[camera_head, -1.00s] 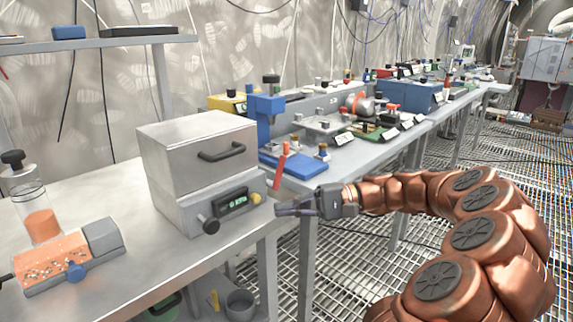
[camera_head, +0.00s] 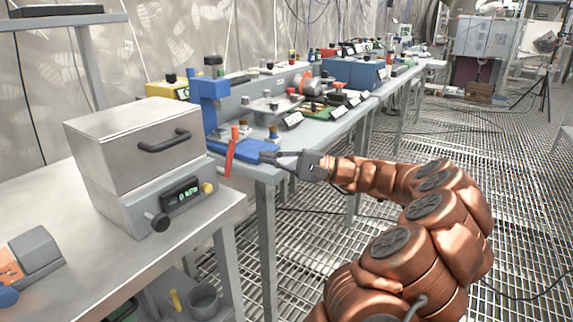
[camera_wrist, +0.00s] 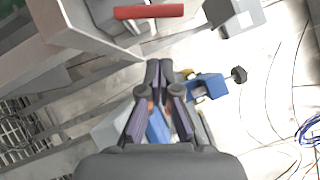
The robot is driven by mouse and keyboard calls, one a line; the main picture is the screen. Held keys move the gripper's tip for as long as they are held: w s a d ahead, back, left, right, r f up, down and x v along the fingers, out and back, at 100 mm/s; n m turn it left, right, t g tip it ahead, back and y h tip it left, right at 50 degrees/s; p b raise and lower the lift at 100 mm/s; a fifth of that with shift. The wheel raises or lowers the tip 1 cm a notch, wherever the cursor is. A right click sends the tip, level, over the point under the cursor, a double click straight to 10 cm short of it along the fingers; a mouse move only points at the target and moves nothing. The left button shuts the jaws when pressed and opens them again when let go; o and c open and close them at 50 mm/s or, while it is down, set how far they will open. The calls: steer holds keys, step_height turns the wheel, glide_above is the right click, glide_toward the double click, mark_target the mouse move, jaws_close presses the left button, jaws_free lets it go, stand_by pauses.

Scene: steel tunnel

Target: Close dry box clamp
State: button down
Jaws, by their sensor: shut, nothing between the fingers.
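The dry box (camera_head: 110,170) is a grey metal box on the bench at left. Its lid is down, with a dark handle (camera_head: 164,141), and its front panel has a small display, a black knob and a yellow knob. A red lever (camera_head: 229,157), seemingly the clamp, stands upright at the box's right side; its mounting is hidden. In the wrist view a red bar (camera_wrist: 148,11), probably this lever, lies beyond the fingertips. My gripper (camera_head: 262,155) is shut and empty, right of the lever and apart from it. It also shows in the wrist view (camera_wrist: 160,65).
A blue press-like device (camera_head: 212,100) stands behind the lever on the neighbouring bench (camera_head: 345,125), with several small instruments beyond. An orange-and-grey apparatus (camera_head: 35,255) sits at lower left.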

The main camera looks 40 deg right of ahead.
mark_target(233, 151)
steer(key=shift+w+a+r+b, duration=0.2)
steer(key=shift+a+r+b, duration=0.1)
steer(key=shift+a, duration=0.55)
steer(key=shift+w+a+r+b, duration=0.15)
steer(key=shift+w+a+r, duration=0.15)
steer(key=shift+a, duration=0.6)
steer(key=shift+w+a+r+b, duration=0.15)
steer(key=shift+a+r+b, duration=0.15)
steer(key=shift+a, duration=0.55)
steer(key=shift+r, duration=0.1)
steer(key=shift+a+r+n+g+h, duration=0.3)
steer(key=shift+r+n+g, duration=0.2)
steer(key=shift+n, duration=0.6)
steer(key=shift+s+a+r+n+g+h, duration=0.1)
steer(key=shift+a+r+n+g+h, duration=0.15)
steer(key=shift+n, duration=0.25)
steer(key=shift+s+a+n+g+h, duration=0.1)
steer(key=shift+a+n+g+h, duration=0.1)
steer(key=shift+n+g, duration=0.25)
